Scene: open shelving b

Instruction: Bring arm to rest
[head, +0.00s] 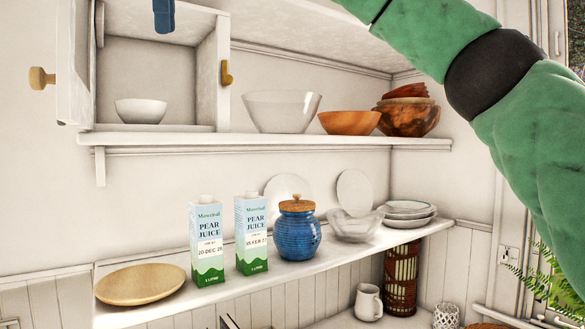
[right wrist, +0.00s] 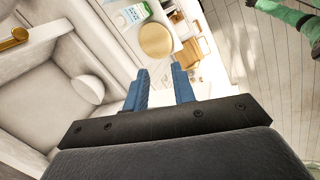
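My right arm, green with a dark joint band, crosses the upper right of the head view. Only a blue finger part of my right gripper (head: 163,15) shows at the top edge, in front of the open cupboard (head: 222,105). In the right wrist view the two blue fingers of the right gripper (right wrist: 160,86) stand apart with nothing between them. The white bowl (head: 141,111) sits inside the cupboard, and it shows left of the fingers in the right wrist view (right wrist: 87,90). My left gripper is not in view; a green arm part shows at the wrist view's top right.
The cupboard door (head: 78,70) stands open at the left, with a knob (head: 41,78). Bowls, including a clear one (head: 281,111), stand on the upper shelf. Juice cartons (head: 207,242), a blue jar (head: 297,232) and a wooden plate (head: 140,284) stand on the lower shelf.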

